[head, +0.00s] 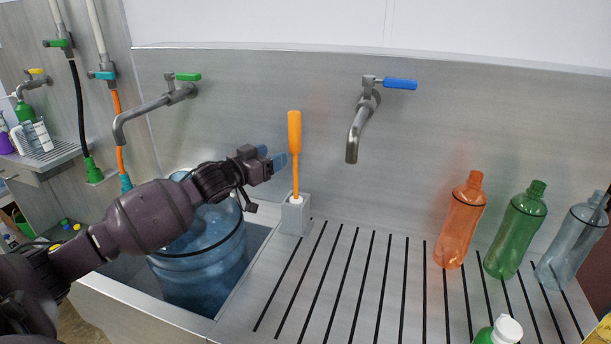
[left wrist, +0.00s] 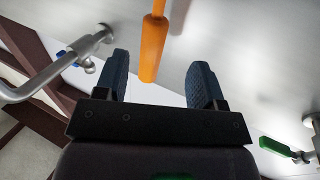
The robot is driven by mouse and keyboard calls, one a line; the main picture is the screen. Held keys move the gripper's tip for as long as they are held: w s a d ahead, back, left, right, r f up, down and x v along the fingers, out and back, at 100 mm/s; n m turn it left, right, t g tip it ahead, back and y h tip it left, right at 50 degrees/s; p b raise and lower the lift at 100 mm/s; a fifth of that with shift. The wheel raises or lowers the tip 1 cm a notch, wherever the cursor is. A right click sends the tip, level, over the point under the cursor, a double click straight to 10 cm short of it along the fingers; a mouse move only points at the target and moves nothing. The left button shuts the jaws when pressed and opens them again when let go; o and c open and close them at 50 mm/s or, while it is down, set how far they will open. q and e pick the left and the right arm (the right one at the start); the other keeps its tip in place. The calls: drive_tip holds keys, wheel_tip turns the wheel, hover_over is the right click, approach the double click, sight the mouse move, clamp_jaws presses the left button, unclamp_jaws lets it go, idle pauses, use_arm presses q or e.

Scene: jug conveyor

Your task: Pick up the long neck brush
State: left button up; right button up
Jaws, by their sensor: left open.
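The long neck brush (head: 294,135) stands upright with its orange handle up and its lower end in a small grey holder (head: 297,216) at the back left of the ribbed drainboard. Its head is hidden in the holder. My left gripper (head: 274,159) is open and empty, with its blue fingers just left of the handle in the head view. In the left wrist view, the orange handle (left wrist: 153,48) shows between the two spread fingers of the left gripper (left wrist: 161,70), apart from both. My right gripper is not in view.
A large blue jug (head: 203,268) stands in the sink below my left arm. Taps with a green lever (head: 188,77) and a blue lever (head: 400,84) reach out from the back wall. Orange (head: 460,222), green (head: 515,232) and grey bottles (head: 575,242) stand at right. The middle drainboard is clear.

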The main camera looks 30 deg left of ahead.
sight(291, 148)
use_arm(q)
drive_tip(key=w, duration=0.3)
drive_tip(key=w+d+p, duration=0.1)
drive_tip(key=w, duration=0.2)
drive_tip(key=w+d, duration=0.1)
drive_tip(key=w, duration=0.2)
drive_tip(key=shift+w+d, duration=0.1)
drive_tip(key=shift+w, duration=0.05)
drive_tip(key=shift+w+p, duration=0.3)
drive_tip(key=shift+w, duration=0.05)
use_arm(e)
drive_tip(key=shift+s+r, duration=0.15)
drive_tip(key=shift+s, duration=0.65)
use_arm(q)
drive_tip(key=shift+c, duration=0.4)
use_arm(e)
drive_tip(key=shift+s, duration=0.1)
use_arm(q)
drive_tip(key=c, duration=1)
